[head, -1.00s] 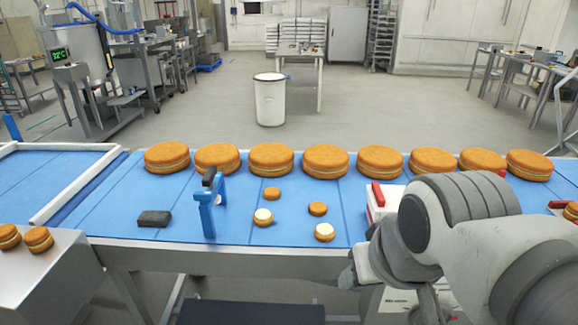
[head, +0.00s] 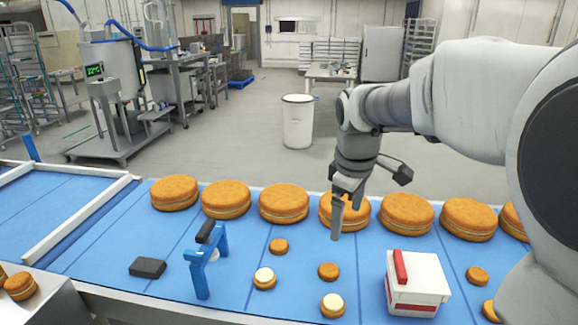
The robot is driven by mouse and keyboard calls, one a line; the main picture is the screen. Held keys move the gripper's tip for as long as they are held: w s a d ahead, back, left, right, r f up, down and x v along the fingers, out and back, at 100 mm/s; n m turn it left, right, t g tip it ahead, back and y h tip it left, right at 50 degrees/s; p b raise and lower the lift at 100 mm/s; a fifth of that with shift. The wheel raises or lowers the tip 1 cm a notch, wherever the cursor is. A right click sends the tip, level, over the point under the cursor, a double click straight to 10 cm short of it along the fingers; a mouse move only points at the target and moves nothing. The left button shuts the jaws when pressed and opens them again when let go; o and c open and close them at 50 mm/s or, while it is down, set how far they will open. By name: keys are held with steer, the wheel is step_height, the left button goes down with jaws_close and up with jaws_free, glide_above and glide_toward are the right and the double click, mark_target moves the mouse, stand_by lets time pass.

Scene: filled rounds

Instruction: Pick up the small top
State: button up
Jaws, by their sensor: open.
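Two small plain brown tops lie on the blue belt near the middle: one small top (head: 278,246) at the left and another small top (head: 328,271) further right and nearer. Two small rounds with pale cream on them, a cream round (head: 264,277) and a second cream round (head: 333,304), lie just in front of them. My gripper (head: 338,222) is open and points down above the belt, behind and above the right small top. It is apart from the tops and overlaps a large round in the picture; its fingers show nearly edge-on.
A row of large filled rounds (head: 283,202) lines the belt's far edge. A blue stand with a dark handle (head: 207,262) and a black block (head: 147,268) are at left. A white and red box (head: 417,284) stands right, with another small round (head: 477,275) beyond it.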

steer(key=w+f+n+g+p, duration=0.1)
steer(key=w+f+n, duration=0.3)
steer(key=w, duration=0.4)
steer(key=n+g+p, duration=0.1)
steer(key=n+p, duration=0.1)
steer(key=n, duration=0.1)
glide_above(329, 269)
steer(key=f, duration=1.8)
steer(key=shift+w+a+f, duration=0.2)
steer(key=shift+a+f, duration=0.05)
steer(key=shift+f, duration=0.1)
steer(key=shift+s+d+f+p, duration=0.15)
steer(key=shift+f+p, duration=0.2)
steer(key=shift+f, duration=1.05)
steer(key=shift+d+f+p, duration=0.1)
steer(key=shift+f+p, duration=0.2)
steer(key=shift+f, duration=1.05)
steer(key=c, duration=0.8)
steer(key=shift+r, duration=0.15)
